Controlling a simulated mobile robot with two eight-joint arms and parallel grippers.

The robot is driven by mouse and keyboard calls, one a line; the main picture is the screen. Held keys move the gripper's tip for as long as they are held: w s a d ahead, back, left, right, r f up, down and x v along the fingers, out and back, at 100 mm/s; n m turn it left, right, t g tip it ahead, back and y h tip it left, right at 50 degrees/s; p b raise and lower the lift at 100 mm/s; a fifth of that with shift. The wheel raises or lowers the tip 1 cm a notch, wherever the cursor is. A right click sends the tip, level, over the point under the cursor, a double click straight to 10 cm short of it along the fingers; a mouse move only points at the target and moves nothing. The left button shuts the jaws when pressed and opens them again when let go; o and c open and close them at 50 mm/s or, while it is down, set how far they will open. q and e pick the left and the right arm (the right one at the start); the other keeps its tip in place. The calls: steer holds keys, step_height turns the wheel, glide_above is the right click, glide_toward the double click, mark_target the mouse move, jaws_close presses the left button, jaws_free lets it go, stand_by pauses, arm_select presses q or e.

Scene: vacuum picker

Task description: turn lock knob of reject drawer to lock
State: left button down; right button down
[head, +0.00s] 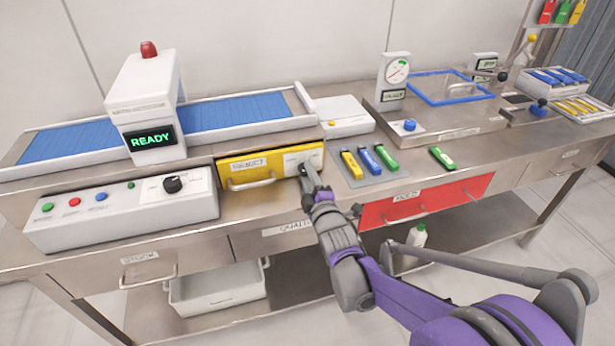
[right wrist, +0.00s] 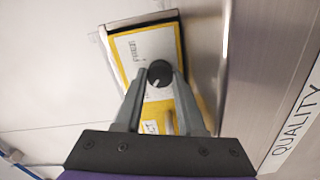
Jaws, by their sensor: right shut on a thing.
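The yellow reject drawer (head: 238,167) is set in the bench front beside the control panel, and looks closed. Its label reads REJECT and a bar handle (head: 250,184) runs below. A white plate (right wrist: 134,50) at the drawer's right end carries the black round lock knob (right wrist: 159,73). A pale pointer mark shows on the knob; the plate's lettering is too small to read surely. My right gripper (head: 306,172) is at this plate and hides the knob in the head view. In the right wrist view its two fingers (right wrist: 160,80) are shut on the knob's sides. My left gripper is not in view.
A white control panel (head: 110,217) with buttons and a black dial stands left of the drawer. Several coloured sticks (head: 369,160) lie on the bench to the right. A red drawer (head: 440,198) is right of my arm. A white bin (head: 218,289) sits below.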

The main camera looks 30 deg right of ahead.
stand_by(0.5)
steer(key=c, duration=0.5)
jaws_free()
